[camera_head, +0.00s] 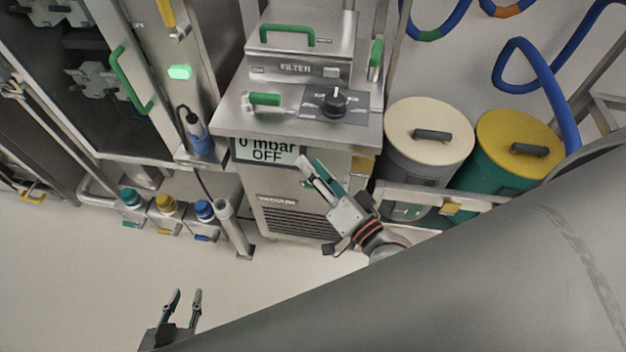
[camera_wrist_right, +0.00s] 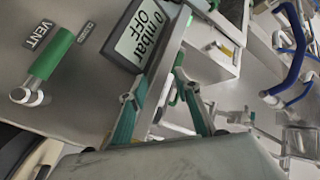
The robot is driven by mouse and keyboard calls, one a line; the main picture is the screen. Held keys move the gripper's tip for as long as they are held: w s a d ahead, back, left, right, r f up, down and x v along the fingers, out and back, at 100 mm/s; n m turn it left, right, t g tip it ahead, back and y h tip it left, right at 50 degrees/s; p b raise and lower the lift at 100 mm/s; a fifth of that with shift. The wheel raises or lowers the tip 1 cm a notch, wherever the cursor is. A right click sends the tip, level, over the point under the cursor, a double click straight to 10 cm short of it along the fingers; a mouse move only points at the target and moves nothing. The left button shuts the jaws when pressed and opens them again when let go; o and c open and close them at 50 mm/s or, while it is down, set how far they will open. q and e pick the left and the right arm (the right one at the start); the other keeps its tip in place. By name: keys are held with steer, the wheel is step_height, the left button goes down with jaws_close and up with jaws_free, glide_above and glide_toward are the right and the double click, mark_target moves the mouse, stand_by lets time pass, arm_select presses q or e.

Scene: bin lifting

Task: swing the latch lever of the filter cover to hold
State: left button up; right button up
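The filter cover (camera_head: 300,42) is a grey metal box marked FILTER with a green bar handle on top, on the vacuum unit. An upright green-gripped lever (camera_head: 376,58) stands at its right side; I take it for the latch lever, but its labels are unreadable. My right gripper (camera_head: 310,162) is open and empty, in front of the unit below that lever and right of the display. In the right wrist view its fingers (camera_wrist_right: 155,88) are spread with nothing between them. My left gripper (camera_head: 185,292) is open and empty at lower left, far from the unit.
A green vent lever (camera_head: 265,98) and black knob (camera_head: 335,101) sit on the unit's top. The display (camera_head: 268,150) reads 0 mbar OFF. Cream-lidded (camera_head: 430,130) and yellow-lidded (camera_head: 520,145) bins stand right. My arm covers the lower right. Floor at lower left is clear.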

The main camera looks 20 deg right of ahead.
arm_select(q)
steer(key=shift+w+d+f, duration=0.15)
steer(key=shift+w, duration=0.35)
arm_select(e)
steer(key=shift+s+a+f+n+g, duration=0.15)
steer(key=shift+f+n+g, duration=0.3)
steer(key=shift+f+n, duration=0.55)
steer(key=shift+s+a+f+n+g, duration=0.1)
steer(key=shift+s+f+n+g, duration=0.3)
steer(key=shift+f, duration=0.95)
steer(key=shift+w, duration=0.15)
